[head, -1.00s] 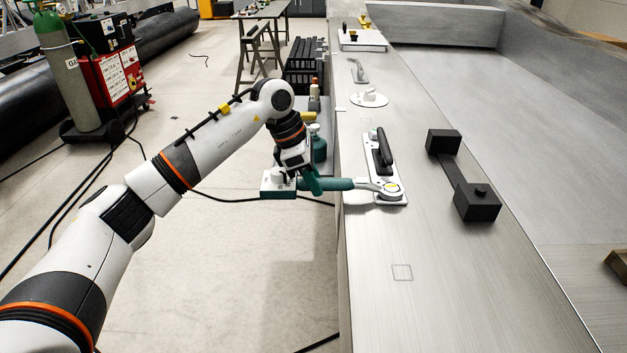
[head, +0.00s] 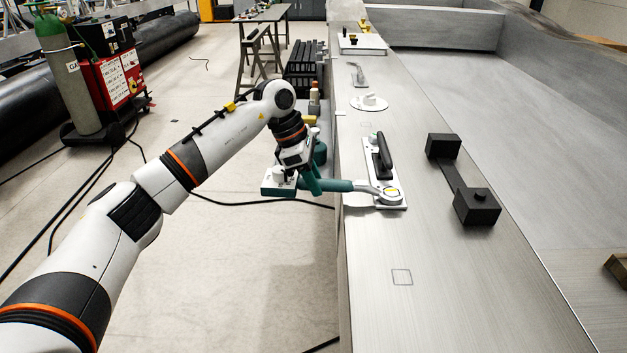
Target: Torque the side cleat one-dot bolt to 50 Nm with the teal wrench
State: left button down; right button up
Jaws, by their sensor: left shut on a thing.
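The teal wrench (head: 338,185) lies level, its grey head (head: 388,194) over the near end of the side cleat's plate. The cleat has a black horn (head: 382,158) on a pale base plate (head: 400,203) on the grey deck. The bolt under the wrench head is hidden, and its dot marks cannot be made out. My left gripper (head: 312,183) is shut on the wrench's teal handle, left of the deck edge. The white-topped teal block (head: 280,185) is at the wrench's handle end. My right gripper is not in view.
Two black blocks joined by a bar (head: 462,180) stand on the deck right of the cleat. A white round fitting (head: 369,102) and a white tray (head: 362,43) are farther along. The near deck is clear. A gas cylinder (head: 68,80) stands far left.

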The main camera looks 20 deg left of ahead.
pick_arm(q)
jog(key=shift+w+r, duration=0.15)
jog(key=shift+w, duration=0.2)
dwell(0.3)
jog(key=shift+w+a+m+g, duration=0.1)
jog(key=shift+w+m+g, duration=0.2)
jog(key=shift+w+m, duration=0.35)
jog(key=shift+w+p, duration=0.15)
jog(key=shift+p, duration=0.15)
jog(key=shift+w+a+m, duration=0.1)
jog(key=shift+w+m, duration=0.45)
jog(key=shift+w, duration=0.2)
dwell(0.3)
jog(key=shift+w+m+g+p, duration=0.3)
jog(key=shift+w+m+p, duration=0.05)
jog(key=shift+w+m, duration=0.1)
jog(key=shift+w, duration=0.25)
jog(key=shift+w+m, duration=0.45)
